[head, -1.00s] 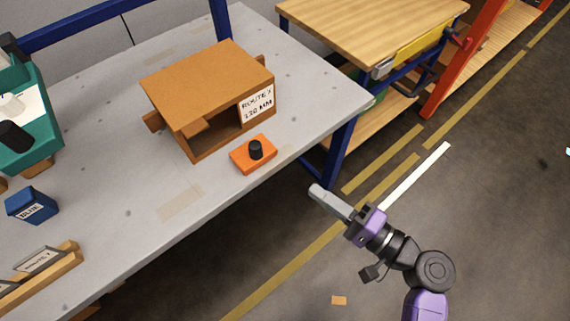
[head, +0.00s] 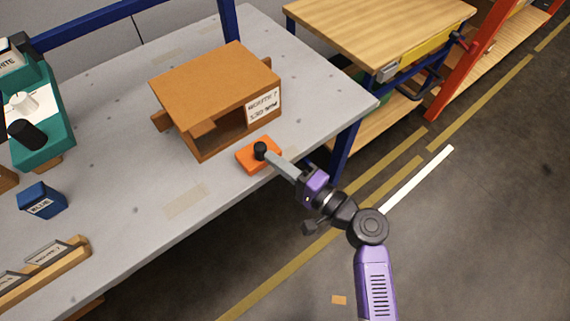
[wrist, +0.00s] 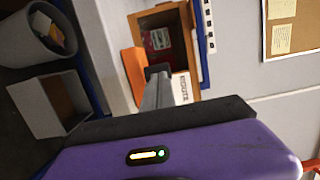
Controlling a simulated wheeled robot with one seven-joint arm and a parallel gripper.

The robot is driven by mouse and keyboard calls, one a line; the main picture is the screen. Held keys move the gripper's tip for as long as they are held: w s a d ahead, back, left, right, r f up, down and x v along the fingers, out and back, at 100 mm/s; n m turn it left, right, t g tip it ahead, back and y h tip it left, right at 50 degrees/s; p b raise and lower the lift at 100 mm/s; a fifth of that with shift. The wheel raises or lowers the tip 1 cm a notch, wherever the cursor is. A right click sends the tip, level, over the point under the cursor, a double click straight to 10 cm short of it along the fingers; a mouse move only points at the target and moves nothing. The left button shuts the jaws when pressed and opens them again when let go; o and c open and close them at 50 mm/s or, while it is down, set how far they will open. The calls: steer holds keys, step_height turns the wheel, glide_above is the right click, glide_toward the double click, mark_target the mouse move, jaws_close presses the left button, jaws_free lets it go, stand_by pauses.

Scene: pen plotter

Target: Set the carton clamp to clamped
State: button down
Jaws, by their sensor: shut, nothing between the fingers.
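The orange block with a black knob, apparently the carton clamp (head: 250,162), sits on the grey bench in front of the brown carton (head: 228,88). The black knob (head: 260,149) stands up from the block. My gripper (head: 271,156) is shut and empty, its grey fingertips at the right side of the knob; I cannot tell whether they touch. In the wrist view the fingers (wrist: 158,85) point at the dark knob, with the orange block (wrist: 134,70) beside it and the carton opening (wrist: 160,40) beyond. The fingers hide part of the knob there.
The grey bench (head: 130,170) holds a teal machine (head: 55,120), a blue labelled box (head: 43,199) and a wooden rack (head: 50,275) to the left. A wooden-topped table (head: 375,30) stands behind right. The bench front is clear.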

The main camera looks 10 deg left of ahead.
mark_target(265, 148)
stand_by(0.3)
steer(key=b+x, duration=0.1)
steer(key=x, duration=0.1)
steer(key=b+x, duration=0.1)
steer(key=x, duration=0.1)
steer(key=shift+w+d+f, duration=0.1)
steer(key=shift+w, duration=0.3)
steer(key=shift+w+r, duration=0.15)
steer(key=shift+r, duration=0.05)
